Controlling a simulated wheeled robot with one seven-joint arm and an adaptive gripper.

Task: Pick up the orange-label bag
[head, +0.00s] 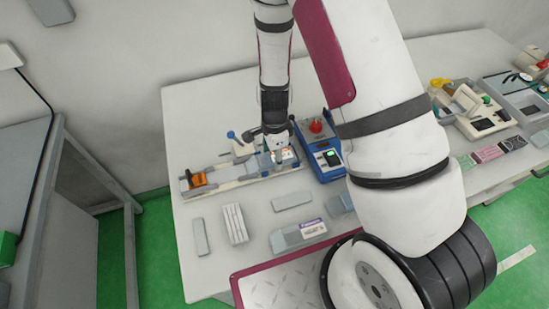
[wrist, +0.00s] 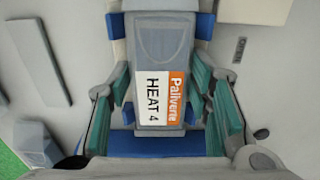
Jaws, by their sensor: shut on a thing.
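The orange-label bag (wrist: 160,40) is grey, with a white and orange label reading "HEAT 4". It lies lengthwise in the middle of the wrist view, over a blue and grey part. In the head view its label (head: 289,155) shows small beneath my gripper (head: 279,146), which points down at the long fixture. In the wrist view my gripper (wrist: 161,85) has a green-padded finger on each side of the bag and is shut on it. The exact contact of the pads is hard to see.
A blue device (head: 325,160) with a red button stands close right of my gripper. The long fixture (head: 230,178) carries an orange clamp and a blue-knobbed lever. Several grey and white pieces lie in front on the white table (head: 188,130).

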